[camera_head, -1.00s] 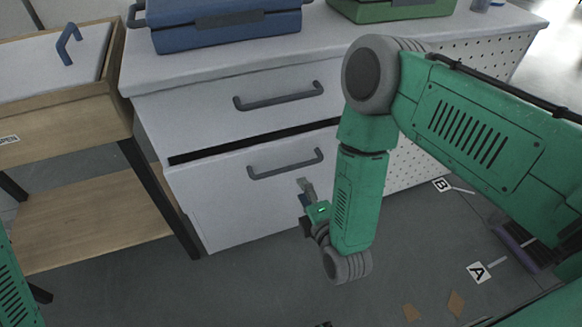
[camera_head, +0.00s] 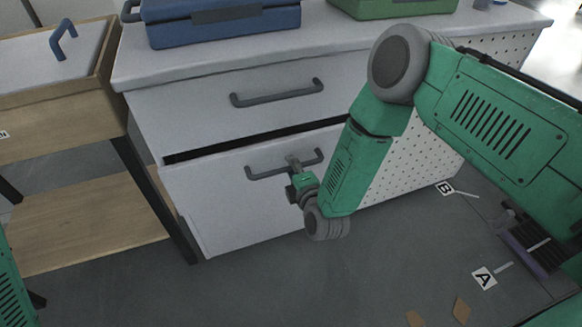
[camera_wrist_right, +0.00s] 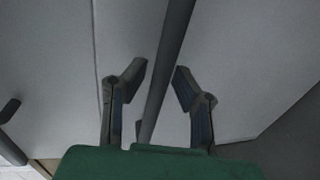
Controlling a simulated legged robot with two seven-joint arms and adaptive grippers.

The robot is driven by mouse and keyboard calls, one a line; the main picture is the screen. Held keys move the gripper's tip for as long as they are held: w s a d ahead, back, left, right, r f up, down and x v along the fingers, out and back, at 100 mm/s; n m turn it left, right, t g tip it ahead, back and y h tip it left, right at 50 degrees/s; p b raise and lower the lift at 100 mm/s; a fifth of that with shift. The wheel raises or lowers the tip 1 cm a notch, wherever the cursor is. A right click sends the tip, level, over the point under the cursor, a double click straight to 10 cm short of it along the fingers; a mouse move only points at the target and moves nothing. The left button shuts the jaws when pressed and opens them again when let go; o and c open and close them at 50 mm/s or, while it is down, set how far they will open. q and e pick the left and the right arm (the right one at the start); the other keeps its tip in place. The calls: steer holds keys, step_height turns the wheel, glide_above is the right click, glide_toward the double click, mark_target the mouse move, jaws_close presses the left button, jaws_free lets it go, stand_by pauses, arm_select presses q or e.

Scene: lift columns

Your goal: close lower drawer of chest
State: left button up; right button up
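The chest's lower drawer (camera_head: 225,205) has a pale front and stands slightly out, with a dark gap along its top edge. Its grey bar handle (camera_head: 262,170) is level across the front. My right gripper (camera_head: 292,160) is at this handle, around its middle. In the right wrist view the handle bar (camera_wrist_right: 168,60) runs between the two fingers of my right gripper (camera_wrist_right: 160,67), which are apart on either side of it. A clear space shows between each finger and the bar. My left gripper is out of view.
The upper drawer (camera_head: 200,115) above looks closed. A blue case (camera_head: 220,30) and a green case (camera_head: 390,8) stand on the chest top. A wooden table (camera_head: 60,110) with a lower shelf stands close on the left.

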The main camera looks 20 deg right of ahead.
steer(key=shift+d, duration=0.35)
jaws_close()
arm_select(q)
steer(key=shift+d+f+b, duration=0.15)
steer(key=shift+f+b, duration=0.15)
steer(key=shift+b, duration=0.1)
arm_select(e)
steer(key=x, duration=0.4)
steer(key=shift+w+a+r, duration=0.25)
steer(key=shift+r, duration=0.05)
steer(key=shift+o, duration=2.4)
jaws_free()
steer(key=v, duration=1.2)
